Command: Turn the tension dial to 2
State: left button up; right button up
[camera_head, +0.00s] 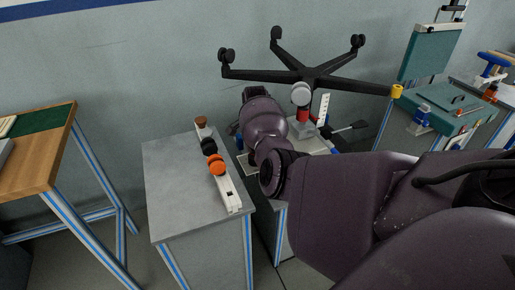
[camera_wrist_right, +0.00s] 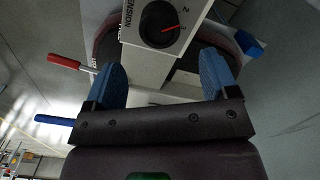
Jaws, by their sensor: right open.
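The tension dial (camera_wrist_right: 160,24) is a round black knob with a red pointer line, set in a white panel (camera_wrist_right: 146,64) labelled TENSION in the right wrist view. In the head view my right arm hides the dial and the gripper. My left gripper is not in view.
An upturned black five-legged chair base (camera_head: 312,76) stands behind my right arm. A grey cabinet (camera_head: 172,190) at left carries a white bar with black and orange knobs (camera_head: 217,166). A red-handled lever (camera_wrist_right: 64,62) and a blue-handled one (camera_wrist_right: 54,120) stick out left of the gripper.

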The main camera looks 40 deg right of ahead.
jog(key=shift+r+p, duration=0.3)
jog(key=shift+r, duration=1.2)
